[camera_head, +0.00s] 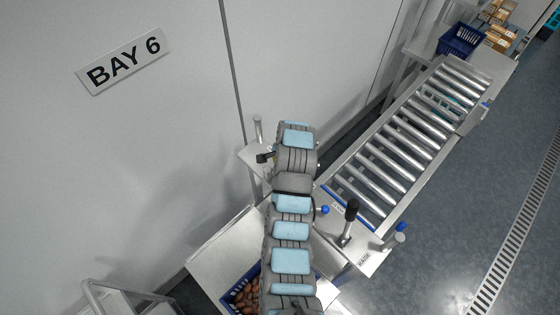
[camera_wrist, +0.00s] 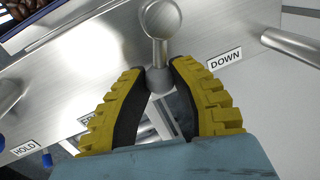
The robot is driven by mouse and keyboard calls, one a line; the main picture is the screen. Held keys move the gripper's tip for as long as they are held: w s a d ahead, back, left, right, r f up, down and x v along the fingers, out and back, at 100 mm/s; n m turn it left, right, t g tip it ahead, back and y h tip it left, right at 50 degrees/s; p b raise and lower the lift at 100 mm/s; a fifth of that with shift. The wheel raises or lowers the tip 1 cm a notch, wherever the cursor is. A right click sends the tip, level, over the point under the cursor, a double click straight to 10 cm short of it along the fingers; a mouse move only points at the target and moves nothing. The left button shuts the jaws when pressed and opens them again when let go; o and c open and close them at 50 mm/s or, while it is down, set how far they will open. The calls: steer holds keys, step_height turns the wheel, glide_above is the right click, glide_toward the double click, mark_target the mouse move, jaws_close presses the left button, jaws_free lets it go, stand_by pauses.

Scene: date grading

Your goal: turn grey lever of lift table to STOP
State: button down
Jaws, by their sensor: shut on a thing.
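The grey lever (camera_wrist: 158,52) with a round ball knob rises from a brushed metal plate in the wrist view. My gripper (camera_wrist: 156,78) has yellow fingers with black pads, shut on the lower part of the lever, below the knob. A DOWN label (camera_wrist: 225,59) is right of the lever, and a HOLD label (camera_wrist: 24,148) is at the lower left. Another label (camera_wrist: 86,119) is mostly hidden by the left finger. I cannot read STOP anywhere. In the head view my arm hides the gripper and the grey lever.
A black-handled lever (camera_head: 350,211) stands near a RAISE label (camera_head: 364,257) in the head view. A roller conveyor (camera_head: 405,143) runs to the upper right. A blue crate (camera_head: 229,297) of brown dates is beside my arm. A metal bar (camera_wrist: 291,44) is right of the DOWN label.

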steer(key=m, duration=0.1)
steer(key=s+m+b, duration=0.1)
steer(key=m, duration=0.1)
steer(key=shift+s+d+f+h, duration=0.1)
steer(key=shift+s+f+h, duration=0.05)
steer(key=shift+s+h, duration=0.15)
steer(key=shift+s+m+b, duration=0.15)
steer(key=shift+s+m, duration=0.1)
steer(key=shift+m, duration=0.4)
steer(key=shift+s+m+b, duration=0.15)
steer(key=shift+s+m, duration=0.05)
steer(key=shift+m, duration=0.45)
steer(key=c, duration=0.8)
jaws_free()
steer(key=shift+s, duration=0.1)
steer(key=shift+r, duration=0.2)
steer(key=shift+s+r, duration=0.1)
steer(key=shift+r, duration=0.85)
steer(key=shift+s+d+r, duration=0.1)
steer(key=shift+s+r, duration=0.25)
steer(key=shift+r, duration=1.25)
steer(key=shift+s+a+r, duration=0.1)
steer(key=shift+s+r, duration=0.2)
steer(key=shift+r, duration=1.35)
steer(key=shift+s+d+r, duration=0.1)
steer(key=shift+s+r, duration=0.25)
steer(key=shift+r, duration=1.25)
